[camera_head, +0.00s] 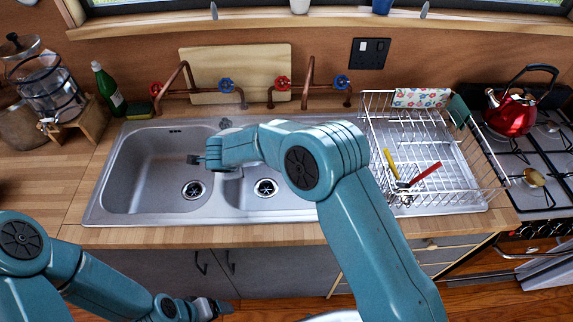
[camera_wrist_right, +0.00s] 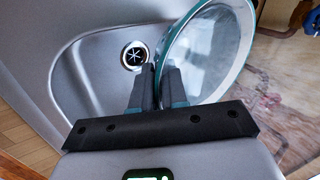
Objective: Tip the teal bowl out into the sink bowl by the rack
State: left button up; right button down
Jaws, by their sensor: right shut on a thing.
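In the right wrist view, the teal bowl (camera_wrist_right: 206,58) has a teal rim and a pale inside, and it is tilted well over. My right gripper (camera_wrist_right: 158,85) is shut on its near rim. I see no contents in the part of the bowl that shows. In the head view my right arm reaches over the sink, and I cannot make out the bowl there. The sink bowl by the rack (camera_head: 243,199) is partly covered by this arm; its drain shows below the forearm. My left gripper (camera_head: 208,308) is low in front of the cabinets; its fingers are too small to tell.
The wire dish rack (camera_head: 437,150) stands right of the sink with a yellow and a red utensil in it. The larger sink bowl (camera_head: 148,165) is at the left. Copper taps (camera_head: 308,84) rise behind. A red kettle (camera_head: 512,110) is on the stove.

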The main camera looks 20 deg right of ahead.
jog(key=shift+s+a, duration=0.25)
jog(key=shift+a, duration=0.65)
jog(key=shift+a+f, duration=0.1)
jog(key=shift+d+f+y, duration=0.5)
jog(key=shift+y, duration=0.1)
